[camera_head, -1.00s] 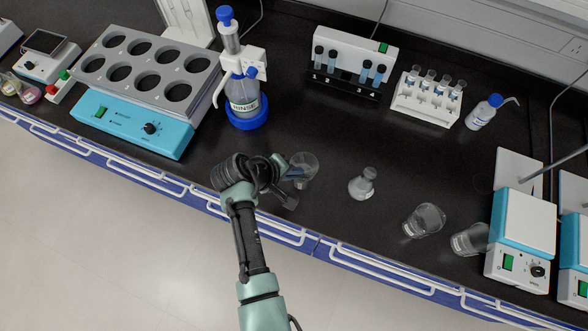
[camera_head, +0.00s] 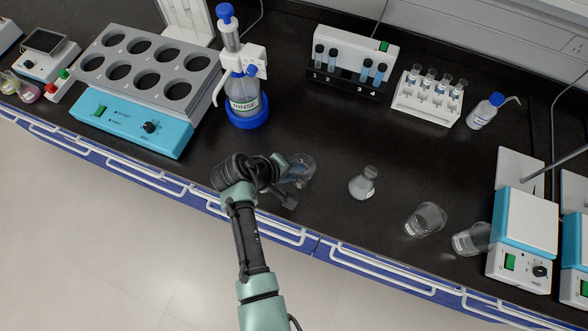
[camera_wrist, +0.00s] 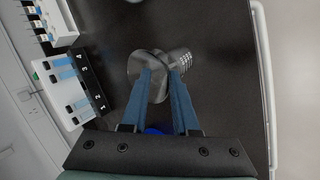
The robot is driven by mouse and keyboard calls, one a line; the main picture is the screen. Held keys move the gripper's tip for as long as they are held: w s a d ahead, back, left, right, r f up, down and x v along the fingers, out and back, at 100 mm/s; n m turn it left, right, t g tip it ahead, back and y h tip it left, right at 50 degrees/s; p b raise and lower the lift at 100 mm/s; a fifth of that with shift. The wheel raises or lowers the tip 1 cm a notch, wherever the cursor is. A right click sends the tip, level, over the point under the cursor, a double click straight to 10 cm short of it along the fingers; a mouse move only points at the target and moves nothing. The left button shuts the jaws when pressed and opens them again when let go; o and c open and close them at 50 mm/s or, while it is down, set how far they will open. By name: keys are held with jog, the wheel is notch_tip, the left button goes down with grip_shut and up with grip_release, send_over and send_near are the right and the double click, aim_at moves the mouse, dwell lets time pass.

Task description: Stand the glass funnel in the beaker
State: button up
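The glass funnel (camera_head: 303,168) is at my gripper (camera_head: 287,178), over the near part of the bench, and looks tilted. In the wrist view its clear round mouth (camera_wrist: 138,66) shows at the tips of my blue fingers (camera_wrist: 161,78). The fingers are close together, one on each side of the glass, and seem shut on it; the exact contact is hard to see. Two clear glass beakers stand to the right, one nearer (camera_head: 425,220) and one (camera_head: 470,239) beside the hotplate. I cannot tell which is the task's beaker.
A small flask (camera_head: 363,184) stands between the funnel and the beakers. A tube rack (camera_head: 428,98) and a numbered holder (camera_head: 352,58) are at the back. A hotplate (camera_head: 525,220) stands at right.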

jog(key=shift+s+f, duration=0.35)
jog(key=b+v, duration=0.1)
jog(key=v, duration=1.2)
jog(key=shift+w+r, duration=0.25)
jog(key=shift+r, duration=0.05)
jog(key=shift+w, duration=0.1)
jog(key=w+r+m+t+y+b, duration=0.15)
jog(key=w+r+t, duration=0.45)
jog(key=r, duration=0.8)
jog(key=w+r+m+t+y, duration=0.35)
jog(key=w+r, duration=0.45)
jog(key=r, duration=0.5)
jog(key=s+d+r+m+t, duration=0.15)
jog(key=r+t, duration=0.25)
jog(key=r, duration=0.5)
jog(key=s+d+r+t, duration=0.2)
jog(key=d+r+t, duration=0.1)
jog(key=r, duration=0.6)
jog(key=s+d+r+m+t+b, duration=0.1)
jog(key=s+d+r+m+t, duration=0.1)
jog(key=s+r+t, duration=0.4)
jog(key=s+d+r, duration=0.1)
jog(key=s+r, duration=0.4)
jog(key=r, duration=0.2)
jog(key=shift+r, duration=0.4)
